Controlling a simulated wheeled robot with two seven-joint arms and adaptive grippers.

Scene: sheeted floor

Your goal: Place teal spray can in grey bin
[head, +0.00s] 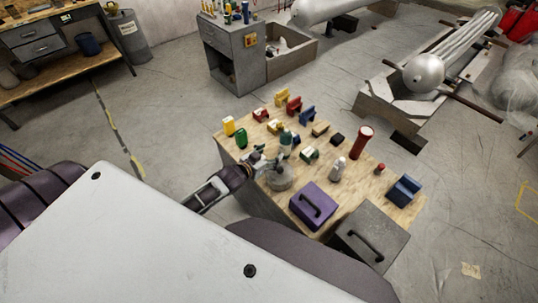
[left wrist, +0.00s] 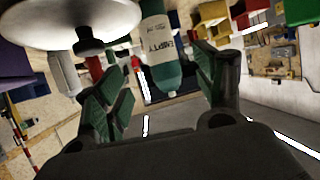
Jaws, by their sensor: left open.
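The teal spray can (head: 285,139) stands among small items on the wooden tabletop. In the left wrist view, which is upside down, the teal can (left wrist: 162,62) has a white label reading EMPTY and shows between my fingers. My left gripper (head: 268,161) is open beside the can, with no clear contact; its green-padded fingers also show in the left wrist view (left wrist: 165,92). A tall grey cylindrical bin (head: 130,42) with a white label stands on the floor at the back left. I cannot tell whether this is the task's grey bin.
A round grey object (head: 280,179) sits close below my left gripper. A purple box (head: 313,204), a grey handled box (head: 370,236) and a red cylinder (head: 361,142) stand to the right. Floor left of the table is clear.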

